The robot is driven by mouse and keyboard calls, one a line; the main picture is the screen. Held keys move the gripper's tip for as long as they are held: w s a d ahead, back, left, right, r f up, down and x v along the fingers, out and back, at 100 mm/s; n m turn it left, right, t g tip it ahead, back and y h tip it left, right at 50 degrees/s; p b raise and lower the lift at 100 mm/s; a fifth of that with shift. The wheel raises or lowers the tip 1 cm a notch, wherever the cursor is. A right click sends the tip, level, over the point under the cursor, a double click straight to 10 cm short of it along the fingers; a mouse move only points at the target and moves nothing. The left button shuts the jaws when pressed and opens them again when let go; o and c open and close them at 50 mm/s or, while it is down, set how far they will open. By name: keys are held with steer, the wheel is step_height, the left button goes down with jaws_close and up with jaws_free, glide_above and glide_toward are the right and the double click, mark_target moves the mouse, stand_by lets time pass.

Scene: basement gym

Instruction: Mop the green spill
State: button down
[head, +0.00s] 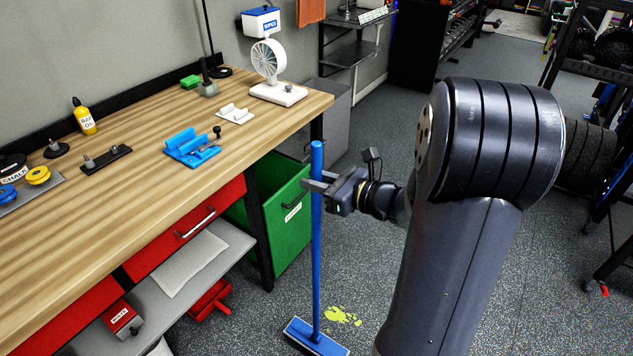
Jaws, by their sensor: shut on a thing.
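The green spill (341,316) is a yellow-green splotch with small drops on the speckled grey floor. The mop has a tall blue handle (316,250) and a flat blue head (316,340). My gripper (318,187) is shut on the upper part of the mop handle. The handle stands about upright. The mop head is just left of and nearer than the spill, at the bottom of the view. I cannot tell whether the head touches the floor or the spill's edge. My arm may hide floor to the right of the spill.
A wooden workbench (150,215) with red drawers (190,230) fills the left, carrying a fan (268,62) and several tools. A green bin (285,215) stands under its end, close behind the mop. A rack with weights (590,150) stands right. The floor beyond the bench is open.

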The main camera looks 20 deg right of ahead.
mark_target(316, 196)
steer(key=shift+r, duration=0.2)
steer(key=shift+f+b, duration=2.1)
steer(key=shift+f, duration=0.45)
